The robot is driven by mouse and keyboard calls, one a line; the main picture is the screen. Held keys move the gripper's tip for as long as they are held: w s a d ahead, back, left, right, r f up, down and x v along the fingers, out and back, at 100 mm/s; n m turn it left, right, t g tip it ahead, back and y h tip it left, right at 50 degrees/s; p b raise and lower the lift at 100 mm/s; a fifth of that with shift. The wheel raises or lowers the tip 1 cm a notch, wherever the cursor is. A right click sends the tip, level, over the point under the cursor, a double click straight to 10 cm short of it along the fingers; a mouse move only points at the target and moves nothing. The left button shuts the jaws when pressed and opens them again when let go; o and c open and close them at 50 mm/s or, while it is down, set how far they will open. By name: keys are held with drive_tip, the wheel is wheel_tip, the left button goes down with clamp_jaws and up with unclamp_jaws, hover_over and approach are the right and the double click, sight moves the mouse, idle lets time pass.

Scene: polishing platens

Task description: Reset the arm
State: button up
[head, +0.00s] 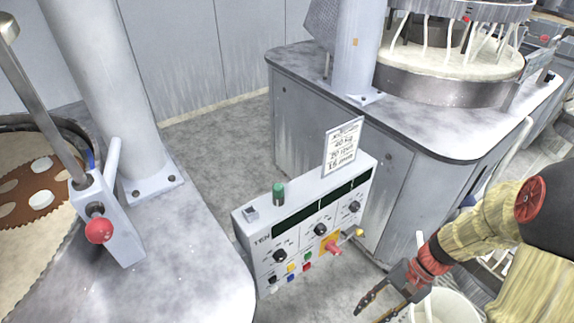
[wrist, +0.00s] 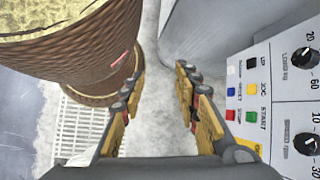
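My gripper (head: 380,300) is at the lower right in the head view, at the end of my arm in its yellowish sleeve. It hangs in front of and below the control panel (head: 262,258), near the panel's lower right corner. In the wrist view the two fingers of my gripper (wrist: 155,90) stand apart with grey floor showing between them. Nothing is held between them. The control panel also shows at the right edge of the wrist view (wrist: 262,65), with several coloured buttons and black knobs, close beside the right finger.
A white bucket (head: 448,308) stands by my gripper. A grey machine cabinet (head: 315,125) with a polishing platen (head: 440,88) stands behind. Another machine top (head: 190,265) with a red-knobbed lever (head: 99,230) is at left. A grey floor gap (head: 215,140) lies between the machines.

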drive_tip(key=a+r+n+t+h+p, duration=0.1)
drive_tip(key=r+n+t+h, duration=0.2)
drive_tip(key=r, duration=1.1)
drive_tip(key=s+a+r+n+t+h+p, duration=0.1)
drive_tip(key=r+n+t, duration=0.4)
drive_tip(key=r, duration=0.9)
drive_tip(key=a+h, duration=0.1)
drive_tip(key=h, duration=0.1)
drive_tip(key=shift+r+t+h, duration=0.2)
drive_tip(key=shift+t+h, duration=0.1)
drive_tip(key=shift+h, duration=0.1)
drive_tip(key=shift+c, duration=0.5)
